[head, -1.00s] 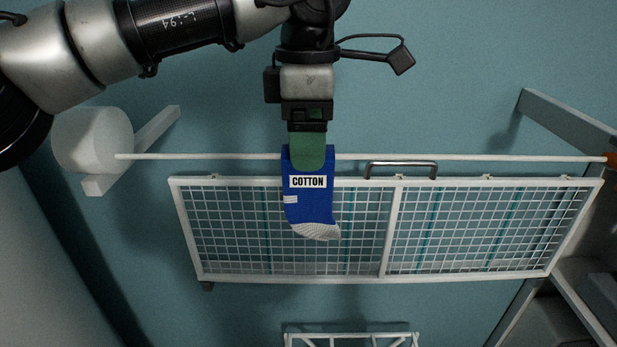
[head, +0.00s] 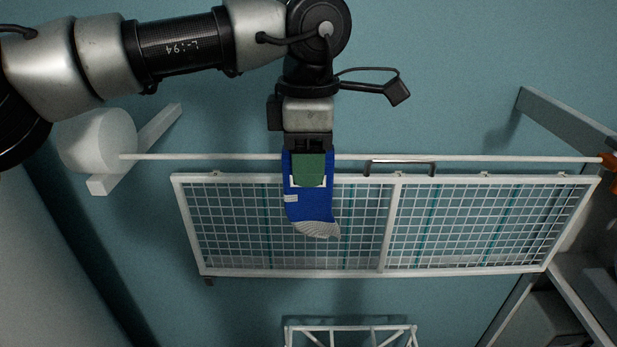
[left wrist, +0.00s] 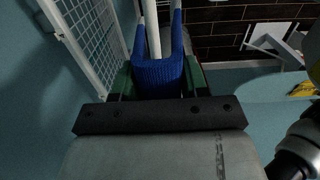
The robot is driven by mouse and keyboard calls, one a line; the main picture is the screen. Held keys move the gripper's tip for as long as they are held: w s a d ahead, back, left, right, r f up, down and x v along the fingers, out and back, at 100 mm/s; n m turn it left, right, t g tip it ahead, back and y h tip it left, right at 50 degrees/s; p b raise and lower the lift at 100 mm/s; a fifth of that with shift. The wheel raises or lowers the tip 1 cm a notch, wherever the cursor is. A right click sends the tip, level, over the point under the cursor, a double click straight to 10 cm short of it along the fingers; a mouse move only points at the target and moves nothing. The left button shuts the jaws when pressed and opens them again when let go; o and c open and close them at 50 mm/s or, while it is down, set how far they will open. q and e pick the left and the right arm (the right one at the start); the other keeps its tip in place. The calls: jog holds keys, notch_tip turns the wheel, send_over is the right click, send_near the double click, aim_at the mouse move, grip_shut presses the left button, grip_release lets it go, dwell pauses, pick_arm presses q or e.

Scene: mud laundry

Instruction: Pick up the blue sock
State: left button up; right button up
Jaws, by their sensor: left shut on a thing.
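The blue sock (head: 308,209) has a white-grey toe and hangs folded over a thin white rod (head: 225,157). In the left wrist view the sock (left wrist: 160,72) straddles the rod (left wrist: 152,28), one half on each side. My left gripper (head: 308,178) points down over the sock's top. Its green finger covers most of the sock's white label. In the left wrist view the gripper's green fingers (left wrist: 158,82) flank the sock, and it is shut on it. The right gripper is in neither view.
A white wire-mesh rack (head: 390,230) with a metal handle (head: 400,163) is just below and behind the rod. A white roll-shaped piece (head: 97,140) sits by the rod's left end. A white frame (head: 350,329) stands lower down. Grey shelving (head: 575,285) is at the right.

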pick_arm(q)
jog(key=shift+r, duration=0.15)
jog(key=shift+r, duration=0.3)
notch_tip(320, 180, up, 10)
jog(key=shift+f+b, duration=0.25)
jog(key=shift+b, duration=0.85)
notch_tip(320, 180, up, 8)
jog(key=p, duration=0.2)
jog(key=shift+f+p, duration=0.15)
jog(key=shift+p, duration=0.2)
jog(key=shift+f, duration=0.1)
